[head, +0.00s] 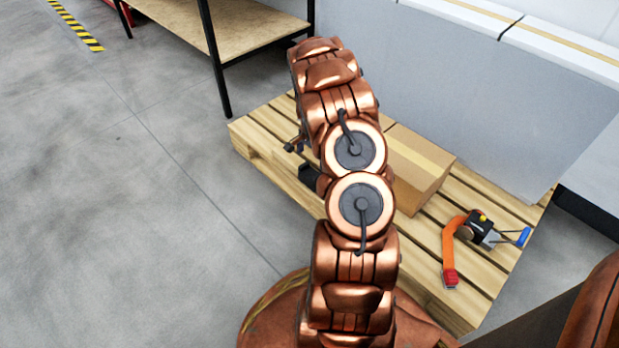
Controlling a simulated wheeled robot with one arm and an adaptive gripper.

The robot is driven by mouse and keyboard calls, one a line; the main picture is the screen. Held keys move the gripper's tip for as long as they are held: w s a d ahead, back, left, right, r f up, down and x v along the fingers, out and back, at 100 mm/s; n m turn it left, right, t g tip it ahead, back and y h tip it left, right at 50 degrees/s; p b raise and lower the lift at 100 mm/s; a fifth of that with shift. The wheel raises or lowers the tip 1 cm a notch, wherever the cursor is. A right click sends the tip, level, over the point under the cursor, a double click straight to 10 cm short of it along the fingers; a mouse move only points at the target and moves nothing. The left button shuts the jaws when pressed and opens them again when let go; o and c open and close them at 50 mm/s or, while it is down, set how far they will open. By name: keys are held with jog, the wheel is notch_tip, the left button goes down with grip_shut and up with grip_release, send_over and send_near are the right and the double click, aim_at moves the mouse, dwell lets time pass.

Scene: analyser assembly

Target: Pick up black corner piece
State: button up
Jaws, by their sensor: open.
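A black piece (310,178) shows at the left edge of my arm, over the wooden pallet. My arm hides part of it, so I cannot tell its full shape or whether it is the corner piece. A small dark item with bluish and reddish bits (294,146) shows just above it, also beside the arm; I cannot tell what it is. My copper arm rises through the middle of the head view and covers the centre of the pallet. I cannot make out my gripper; it seems hidden behind the arm links.
The wooden pallet (262,140) also bears a cardboard box (425,165) and, at right, a black device (482,228) with an orange strap (449,245) and a blue end. A grey panel (480,110) stands behind. A shelf (230,35) is at back left. Floor at left is clear.

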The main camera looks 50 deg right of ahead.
aim_at(310, 175)
jog(key=f+b, duration=0.1)
jog(key=f, duration=0.2)
jog(key=f+b, duration=0.2)
jog(key=f, duration=0.1)
jog(key=shift+w+a+f, duration=0.1)
jog(key=shift+a+f, duration=0.1)
jog(key=shift+f, duration=0.1)
jog(key=shift+c, duration=0.3)
jog(key=c, duration=0.6)
jog(key=shift+r, duration=0.15)
jog(key=shift+c, duration=0.2)
